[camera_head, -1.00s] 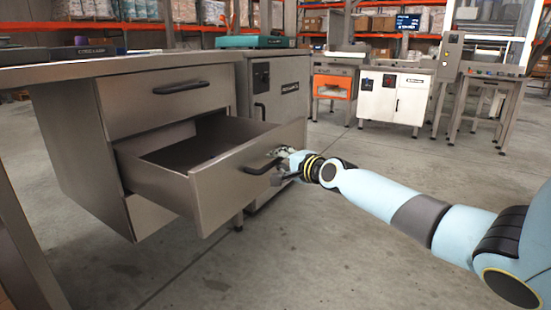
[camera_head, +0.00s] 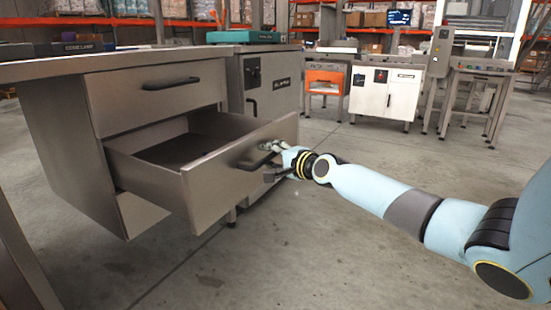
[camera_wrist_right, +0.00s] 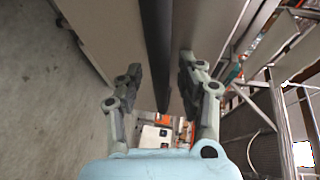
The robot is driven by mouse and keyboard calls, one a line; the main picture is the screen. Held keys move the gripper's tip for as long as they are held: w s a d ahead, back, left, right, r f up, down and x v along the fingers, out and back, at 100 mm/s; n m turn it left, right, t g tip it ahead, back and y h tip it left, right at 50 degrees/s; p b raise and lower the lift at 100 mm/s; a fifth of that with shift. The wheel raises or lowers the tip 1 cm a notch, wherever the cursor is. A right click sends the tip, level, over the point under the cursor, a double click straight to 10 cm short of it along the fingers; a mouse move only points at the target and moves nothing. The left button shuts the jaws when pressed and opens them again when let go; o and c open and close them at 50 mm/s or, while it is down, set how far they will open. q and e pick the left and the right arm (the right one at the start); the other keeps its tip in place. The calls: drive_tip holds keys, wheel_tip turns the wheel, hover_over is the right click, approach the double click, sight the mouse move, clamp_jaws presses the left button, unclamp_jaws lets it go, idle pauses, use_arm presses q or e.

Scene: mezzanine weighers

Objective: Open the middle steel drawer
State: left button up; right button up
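The middle steel drawer (camera_head: 225,185) is pulled well out of the desk's drawer cabinet, and its inside looks empty. Its black bar handle (camera_head: 250,165) is on the front panel. My right gripper (camera_head: 272,160) is at the right end of this handle. In the right wrist view, the handle (camera_wrist_right: 157,50) runs between the two fingers of the right gripper (camera_wrist_right: 158,75). The fingers stand apart on either side, with a visible gap to the bar. My left gripper is not in view.
The top drawer (camera_head: 160,95) above is shut. A grey cabinet (camera_head: 270,85) stands just behind the open drawer. The concrete floor (camera_head: 300,260) in front is clear. White and orange weighing stations (camera_head: 385,95) stand farther back.

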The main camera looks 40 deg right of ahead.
drive_tip(key=s+r, duration=0.2)
drive_tip(key=s, duration=0.9)
drive_tip(key=shift+s, duration=0.35)
idle(0.5)
